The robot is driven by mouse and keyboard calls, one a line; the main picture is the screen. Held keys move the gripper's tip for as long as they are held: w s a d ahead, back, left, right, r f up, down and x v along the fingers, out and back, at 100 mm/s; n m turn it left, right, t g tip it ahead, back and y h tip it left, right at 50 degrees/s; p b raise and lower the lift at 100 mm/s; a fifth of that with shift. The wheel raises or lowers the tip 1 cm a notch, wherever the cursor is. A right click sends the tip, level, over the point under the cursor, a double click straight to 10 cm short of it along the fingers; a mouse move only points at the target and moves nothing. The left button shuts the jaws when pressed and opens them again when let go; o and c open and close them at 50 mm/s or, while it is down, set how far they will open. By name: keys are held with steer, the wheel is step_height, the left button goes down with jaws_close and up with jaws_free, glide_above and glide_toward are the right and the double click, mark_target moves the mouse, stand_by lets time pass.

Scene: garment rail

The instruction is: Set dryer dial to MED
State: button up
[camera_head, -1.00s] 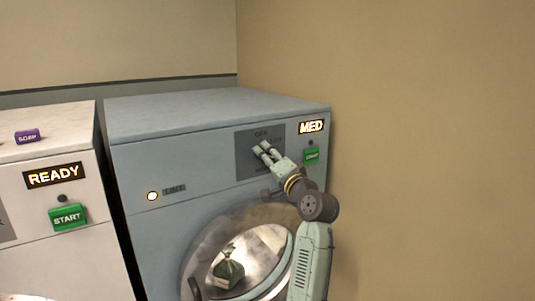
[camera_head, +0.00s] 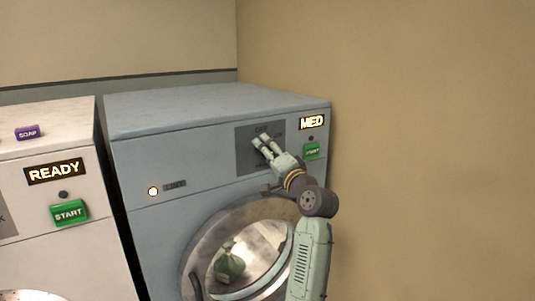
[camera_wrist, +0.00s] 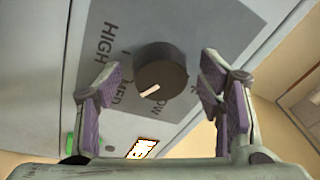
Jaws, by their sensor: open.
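The dryer (camera_head: 160,155) is the blue-grey machine against the wall. Its lit display (camera_head: 312,122) reads MED. The dark round dial (camera_wrist: 162,68) sits on a grey panel marked HIGH, MED and LOW in the wrist view. Its white pointer line slants toward the lower left, on the MED side of the LOW label. In the head view my gripper hides the dial. My gripper (camera_head: 261,142) is in front of the panel. In the wrist view my gripper (camera_wrist: 160,80) is open, with one finger on each side of the dial and visible gaps between.
The dryer's green START button (camera_head: 312,151) is right of my gripper. A round door (camera_head: 200,250) below shows a greenish bundle (camera_head: 229,266) inside. A white machine (camera_head: 60,240) reading READY stands at left, with a purple soap box (camera_head: 27,132) on top.

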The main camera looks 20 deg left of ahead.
steer(key=v, duration=1.2)
